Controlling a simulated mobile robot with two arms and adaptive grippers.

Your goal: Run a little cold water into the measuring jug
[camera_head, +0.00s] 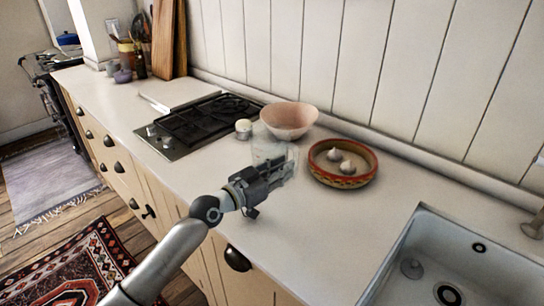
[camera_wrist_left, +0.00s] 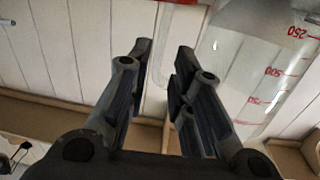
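The measuring jug (camera_head: 272,153) is clear and stands on the worktop, hard to see behind my left gripper. In the left wrist view the jug (camera_wrist_left: 262,70) fills the upper right, with red markings, and its clear handle (camera_wrist_left: 176,45) shows near the fingertips. My left gripper (camera_head: 284,168) is at the jug's near side. In the wrist view its fingers (camera_wrist_left: 164,60) are apart, with a gap between the tips; I cannot tell whether they touch the handle. A white sink (camera_head: 398,264) is at lower right. Part of a brass tap (camera_head: 534,226) shows at the right edge. My right gripper is out of view.
A painted bowl (camera_head: 343,181) with garlic is right of the jug. A pink bowl (camera_head: 289,119) and a small pale jar (camera_head: 243,129) stand behind it. A black hob (camera_head: 200,122) is to the left. The worktop (camera_head: 325,235) between jug and sink is clear.

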